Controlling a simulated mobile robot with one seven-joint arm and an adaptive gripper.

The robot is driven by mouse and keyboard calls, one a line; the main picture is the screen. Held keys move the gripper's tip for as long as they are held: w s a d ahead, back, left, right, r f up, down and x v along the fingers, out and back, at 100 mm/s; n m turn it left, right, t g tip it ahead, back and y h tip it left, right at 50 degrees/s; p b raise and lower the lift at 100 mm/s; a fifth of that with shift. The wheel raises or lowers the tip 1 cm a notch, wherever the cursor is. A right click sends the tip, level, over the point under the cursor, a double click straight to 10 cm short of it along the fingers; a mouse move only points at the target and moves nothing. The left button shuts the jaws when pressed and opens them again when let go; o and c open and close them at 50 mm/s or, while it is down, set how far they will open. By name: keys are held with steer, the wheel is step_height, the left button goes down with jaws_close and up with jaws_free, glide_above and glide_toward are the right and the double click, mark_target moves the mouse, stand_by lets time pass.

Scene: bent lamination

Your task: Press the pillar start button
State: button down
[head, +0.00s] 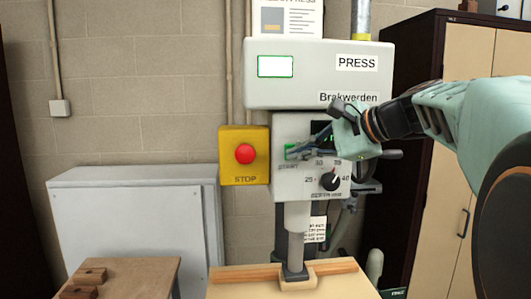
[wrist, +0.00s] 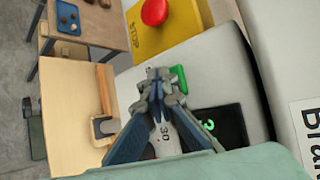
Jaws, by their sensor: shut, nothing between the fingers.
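The green start button (head: 290,148) is on the left of the grey control panel (head: 283,188) of the press, above the label START. It also shows in the wrist view (wrist: 181,76), partly covered by my fingertips. My gripper (head: 299,153) is shut and empty, with its tips at the button's edge. In the wrist view my gripper (wrist: 160,76) overlaps the button's left part. I cannot tell whether the tips touch it or hover just in front.
A yellow box (head: 230,137) with a red STOP button (head: 245,153) is just left of the panel. A black dial (head: 330,181) sits below my gripper. A dark display with green digits (wrist: 222,122) is beside the fingers. A wooden table (head: 345,285) stands under the press.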

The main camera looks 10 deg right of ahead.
stand_by(0.3)
steer(key=shift+s+b, duration=0.45)
steer(key=shift+s, duration=0.45)
steer(key=s+b, duration=0.2)
steer(key=s, duration=0.3)
steer(key=shift+s, duration=0.1)
steer(key=shift+a+r, duration=0.1)
